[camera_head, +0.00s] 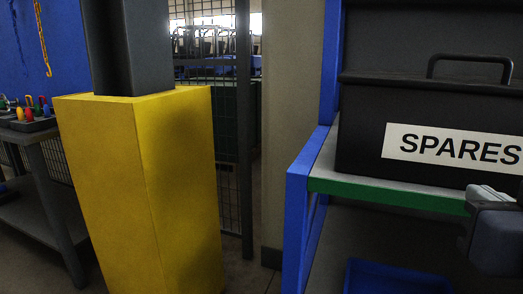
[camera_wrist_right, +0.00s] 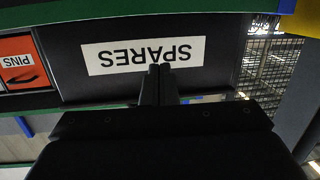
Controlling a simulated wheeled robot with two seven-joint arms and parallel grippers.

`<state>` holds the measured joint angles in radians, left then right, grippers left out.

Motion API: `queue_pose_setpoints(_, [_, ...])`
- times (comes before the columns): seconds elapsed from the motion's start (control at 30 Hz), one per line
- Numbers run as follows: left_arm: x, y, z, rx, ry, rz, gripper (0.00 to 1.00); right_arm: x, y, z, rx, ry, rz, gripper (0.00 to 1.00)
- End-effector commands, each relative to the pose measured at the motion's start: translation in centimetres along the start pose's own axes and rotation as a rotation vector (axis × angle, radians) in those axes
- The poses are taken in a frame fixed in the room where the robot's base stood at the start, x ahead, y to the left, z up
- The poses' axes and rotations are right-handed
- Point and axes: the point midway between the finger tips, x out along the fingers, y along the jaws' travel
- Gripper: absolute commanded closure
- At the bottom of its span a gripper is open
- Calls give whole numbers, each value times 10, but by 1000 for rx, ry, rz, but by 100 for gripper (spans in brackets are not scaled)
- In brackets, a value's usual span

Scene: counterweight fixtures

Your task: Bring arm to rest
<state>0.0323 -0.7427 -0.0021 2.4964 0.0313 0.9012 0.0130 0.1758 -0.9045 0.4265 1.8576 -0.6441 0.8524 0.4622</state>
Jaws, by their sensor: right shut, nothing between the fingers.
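My right gripper (camera_wrist_right: 157,72) is shut and empty in the right wrist view, its two fingers together in front of the black bin marked SPARES (camera_wrist_right: 105,85), which looks upside down there. In the head view part of my right gripper and wrist (camera_head: 490,215) shows at the right edge, in front of the shelf's green front edge and below the bin's label. The bin (camera_head: 365,145) stands on the shelf. I cannot tell the exact gap between the fingers and the bin. My left gripper is in neither view.
The shelf rack has a blue upright (camera_head: 298,215) and a blue tray (camera_head: 395,278) lower down. A yellow post guard (camera_head: 150,190) stands left of centre. A workbench with coloured-handled tools (camera_head: 35,118) is at far left. An orange PINS bin (camera_wrist_right: 22,62) sits beside the SPARES bin.

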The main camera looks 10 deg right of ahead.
Motion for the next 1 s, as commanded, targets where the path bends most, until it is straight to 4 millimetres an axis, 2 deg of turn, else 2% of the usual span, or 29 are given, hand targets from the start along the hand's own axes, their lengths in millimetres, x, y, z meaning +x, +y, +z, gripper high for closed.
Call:
queue_pose_setpoints(0.1, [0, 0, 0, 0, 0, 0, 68, 31, -7, 62, 3, -180, -68, 100])
queue_pose_setpoints(0.17, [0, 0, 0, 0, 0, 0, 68, 44, -13, 103, 10, -293, -117, 100])
queue_pose_setpoints(0.2, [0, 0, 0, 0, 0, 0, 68, 50, -18, 132, 16, -370, -153, 100])
queue_pose_setpoints(0.3, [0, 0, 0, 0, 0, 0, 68, 56, -32, 195, 39, -542, -241, 100])
queue_pose_setpoints(0.4, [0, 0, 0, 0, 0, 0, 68, 51, -45, 244, 66, -680, -319, 100])
queue_pose_setpoints(0.5, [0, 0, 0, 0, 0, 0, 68, 41, -58, 285, 97, -796, -388, 100])
queue_pose_setpoints(0.7, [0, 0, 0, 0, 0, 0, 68, 12, -82, 348, 165, -993, -514, 100])
queue_pose_setpoints(0.73, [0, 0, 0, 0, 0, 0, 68, 6, -86, 356, 177, -1020, -533, 100])
queue_pose_setpoints(0.8, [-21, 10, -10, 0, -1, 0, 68, 4, -84, 327, 176, -1010, -531, 100])
queue_pose_setpoints(1.0, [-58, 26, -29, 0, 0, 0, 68, -1, -81, 283, 174, -1008, -528, 100])
